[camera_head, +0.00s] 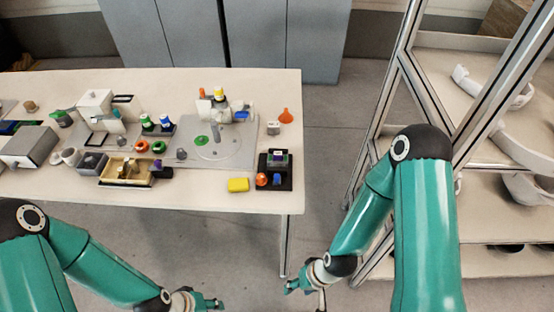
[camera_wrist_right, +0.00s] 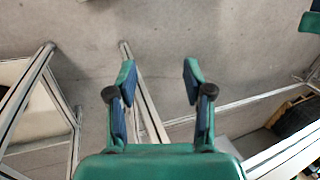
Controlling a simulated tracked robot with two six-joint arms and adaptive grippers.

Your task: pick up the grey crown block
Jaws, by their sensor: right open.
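I cannot clearly make out a grey crown block. No thing in view can be named as it with certainty. A light grey box (camera_head: 28,147) lies at the left of the table, and a darker grey box (camera_head: 92,162) stands right of it. My right gripper (camera_head: 305,293) is over the floor, beyond the table's right front corner. In the right wrist view my right gripper (camera_wrist_right: 160,76) is open, with nothing between its fingers. My left gripper (camera_head: 208,302) is in front of the table at the bottom edge, partly cut off, so its opening cannot be judged.
A metal-framed shelf (camera_head: 505,180) with pale curved shells stands at the right. Bare floor (camera_head: 335,150) lies between table and shelf.

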